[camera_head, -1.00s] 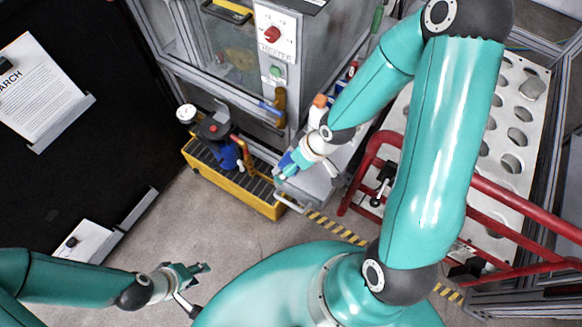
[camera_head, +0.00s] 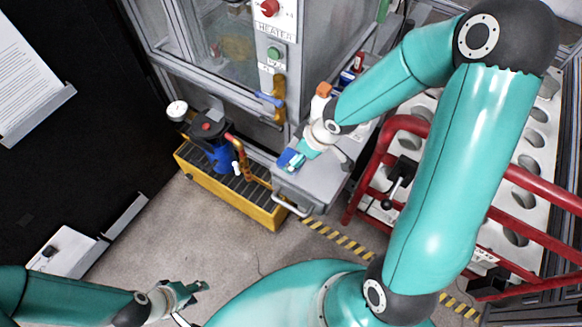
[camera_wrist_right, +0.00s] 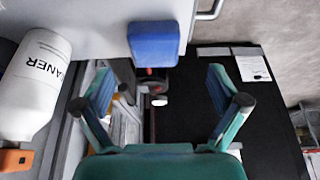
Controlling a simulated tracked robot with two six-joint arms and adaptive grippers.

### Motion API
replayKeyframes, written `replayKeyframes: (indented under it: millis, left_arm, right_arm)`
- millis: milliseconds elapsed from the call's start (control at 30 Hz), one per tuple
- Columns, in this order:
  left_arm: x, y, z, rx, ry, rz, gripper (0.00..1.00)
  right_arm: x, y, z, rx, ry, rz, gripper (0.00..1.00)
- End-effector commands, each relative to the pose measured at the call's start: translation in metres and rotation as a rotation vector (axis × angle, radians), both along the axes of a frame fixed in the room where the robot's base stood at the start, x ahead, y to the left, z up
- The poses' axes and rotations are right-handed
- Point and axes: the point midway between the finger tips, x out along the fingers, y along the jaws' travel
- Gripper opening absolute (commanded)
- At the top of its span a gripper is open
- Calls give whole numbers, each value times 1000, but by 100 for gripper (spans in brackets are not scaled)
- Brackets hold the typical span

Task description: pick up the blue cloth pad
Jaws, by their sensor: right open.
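The blue cloth pad (camera_wrist_right: 154,44) lies near the edge of a grey shelf in the right wrist view. In the head view, a blue patch that looks like the pad (camera_head: 287,158) shows beside my right gripper (camera_head: 302,156), partly hidden by it. In the wrist view my right gripper (camera_wrist_right: 161,92) has its two fingers wide apart with nothing between them. The pad appears beyond the fingertips, towards the top of that picture. My left gripper (camera_head: 192,303) is low in the head view, far from the pad, its fingers apart and empty.
A white cleaner bottle (camera_wrist_right: 38,85) with an orange cap (camera_head: 322,89) stands on the grey shelf (camera_head: 312,185) close to my right gripper. A yellow crate (camera_head: 232,195) with a blue pump stands left of the shelf. A red railing (camera_head: 385,150) is on the right.

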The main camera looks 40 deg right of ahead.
Motion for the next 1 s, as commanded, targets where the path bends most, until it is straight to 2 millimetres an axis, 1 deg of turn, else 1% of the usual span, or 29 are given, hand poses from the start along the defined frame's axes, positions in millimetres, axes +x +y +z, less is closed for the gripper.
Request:
replayKeyframes:
  millis: [33, 267, 333, 500, 600, 700, 933, 967, 1000]
  left_arm:
    - [0, 0, -9, 0, 0, 0, 40]
    - [0, 0, -14, 0, 0, 0, 40]
    - [0, 0, -18, 0, 0, 0, 40]
    - [0, 0, -30, 0, 0, 0, 40]
    - [0, 0, -41, 0, 0, 0, 40]
    - [0, 0, -44, 0, 0, 0, 40]
    - [0, 0, -42, 0, 0, 0, 40]
    - [0, 0, -42, 0, 0, 0, 40]
    - [0, 0, -42, 0, 0, 0, 40]
  right_arm:
    - [2, 1, -9, 0, 0, 1, 97]
    - [7, 2, -16, 0, 0, 0, 97]
    - [11, 3, -22, 0, 1, 0, 97]
    - [27, 4, -43, 1, 1, -1, 97]
    - [30, 5, -55, 1, 0, -2, 97]
    - [33, 6, -59, -1, 0, -1, 97]
    - [33, 6, -58, 0, 0, -2, 97]
    - [33, 6, -58, 0, 0, -2, 95]
    - [33, 6, -58, 0, 0, -2, 89]
